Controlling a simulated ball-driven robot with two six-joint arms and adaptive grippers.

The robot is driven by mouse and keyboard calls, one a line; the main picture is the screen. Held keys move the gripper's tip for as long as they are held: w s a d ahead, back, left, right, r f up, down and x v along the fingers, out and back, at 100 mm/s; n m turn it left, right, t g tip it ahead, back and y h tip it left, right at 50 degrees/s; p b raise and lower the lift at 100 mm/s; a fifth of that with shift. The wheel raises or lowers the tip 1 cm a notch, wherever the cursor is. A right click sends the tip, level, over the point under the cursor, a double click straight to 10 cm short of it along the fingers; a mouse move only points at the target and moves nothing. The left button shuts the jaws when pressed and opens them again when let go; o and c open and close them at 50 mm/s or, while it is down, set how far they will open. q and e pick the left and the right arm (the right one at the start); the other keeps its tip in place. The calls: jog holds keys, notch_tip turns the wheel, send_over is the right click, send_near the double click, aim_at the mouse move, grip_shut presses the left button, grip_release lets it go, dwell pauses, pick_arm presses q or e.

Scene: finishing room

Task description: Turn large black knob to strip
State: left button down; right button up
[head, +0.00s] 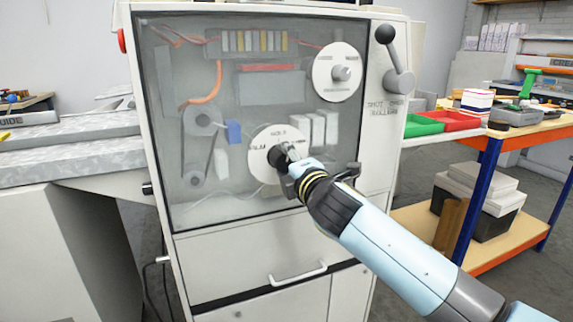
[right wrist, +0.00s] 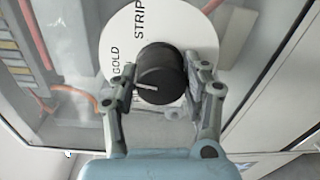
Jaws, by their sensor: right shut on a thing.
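The large black knob (right wrist: 160,75) sits on a round white dial (right wrist: 118,50) with the words STRIP and GOLD. In the right wrist view its pale pointer line lies on the lower left side, near GOLD. My right gripper (right wrist: 160,92) has one finger on each side of the knob and is shut on it. In the head view the dial (head: 262,148) is on the machine's clear front panel, and my right gripper (head: 288,162) covers much of the black knob (head: 276,158). My left gripper is not in view.
A second white dial with a grey knob (head: 341,73) is at the panel's upper right. A lever with a black ball (head: 386,35) is beside it. A drawer handle (head: 298,274) sticks out below. A shelf with green and red bins (head: 452,121) stands to the right.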

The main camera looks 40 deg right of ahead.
jog(key=m+b, duration=0.1)
jog(key=m, duration=0.3)
jog(key=shift+f, duration=0.2)
jog(key=m+b, duration=0.2)
jog(key=m, duration=0.3)
jog(key=shift+m, duration=0.3)
jog(key=o, duration=1.2)
jog(key=shift+c, duration=0.2)
jog(key=v, duration=1.2)
jog(key=shift+s+d, duration=0.1)
jog(key=shift+d, duration=0.05)
